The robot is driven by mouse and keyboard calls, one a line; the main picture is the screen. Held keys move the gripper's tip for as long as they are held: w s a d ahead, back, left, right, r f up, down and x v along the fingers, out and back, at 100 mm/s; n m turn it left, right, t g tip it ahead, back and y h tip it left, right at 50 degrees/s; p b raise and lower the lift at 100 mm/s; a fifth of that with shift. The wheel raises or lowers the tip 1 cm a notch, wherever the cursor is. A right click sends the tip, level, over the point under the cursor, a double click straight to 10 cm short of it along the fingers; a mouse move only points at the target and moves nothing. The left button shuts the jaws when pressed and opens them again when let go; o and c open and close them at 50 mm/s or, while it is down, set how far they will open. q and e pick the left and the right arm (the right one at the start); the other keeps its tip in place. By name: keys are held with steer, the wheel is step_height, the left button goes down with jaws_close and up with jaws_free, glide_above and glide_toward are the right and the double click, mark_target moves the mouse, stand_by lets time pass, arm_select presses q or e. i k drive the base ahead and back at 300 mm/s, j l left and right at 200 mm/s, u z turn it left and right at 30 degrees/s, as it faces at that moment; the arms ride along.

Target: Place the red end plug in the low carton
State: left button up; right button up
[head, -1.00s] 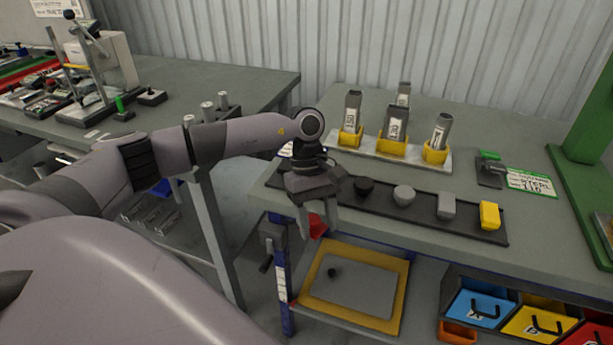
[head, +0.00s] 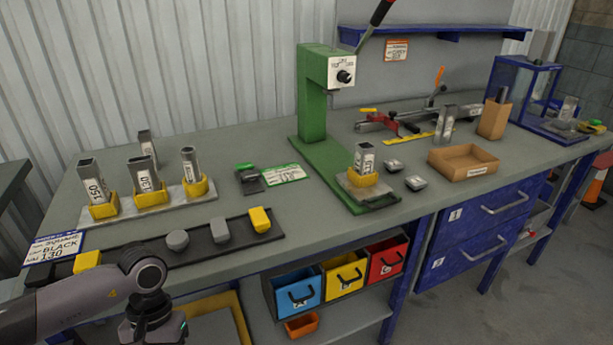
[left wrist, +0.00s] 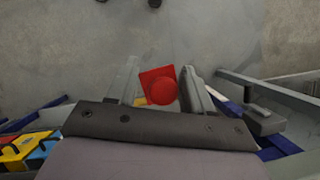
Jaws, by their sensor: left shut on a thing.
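The red end plug (left wrist: 158,86) shows in the left wrist view between the two fingers of my left gripper (left wrist: 160,92), which is shut on it. In the head view the left gripper is at the bottom left, in front of the bench edge; its fingertips and the plug are out of that picture. The low carton (head: 463,167) is a shallow, open brown box on the right part of the bench, far to the right of the gripper. Its visible inside looks empty. My right gripper is not in view.
A dark strip (head: 205,251) with grey and yellow plugs lies along the front edge. Yellow holders with tubes (head: 146,195) stand behind it. A green press (head: 313,100) stands between gripper and carton. A taller carton (head: 494,118) stands behind the low one. Coloured bins (head: 343,273) sit below.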

mark_target(461, 166)
steer(key=i+l, duration=0.1)
steer(key=l, duration=0.35)
steer(key=i+l+z, duration=0.1)
steer(key=l, duration=0.35)
steer(key=i+l+z, duration=0.1)
steer(key=l, duration=0.3)
steer(key=i+l, duration=0.15)
steer(key=l, duration=0.3)
steer(key=i+l+z, duration=0.1)
steer(key=l, duration=0.3)
steer(key=i+l, duration=0.2)
steer(key=l, duration=0.2)
steer(key=z, duration=0.05)
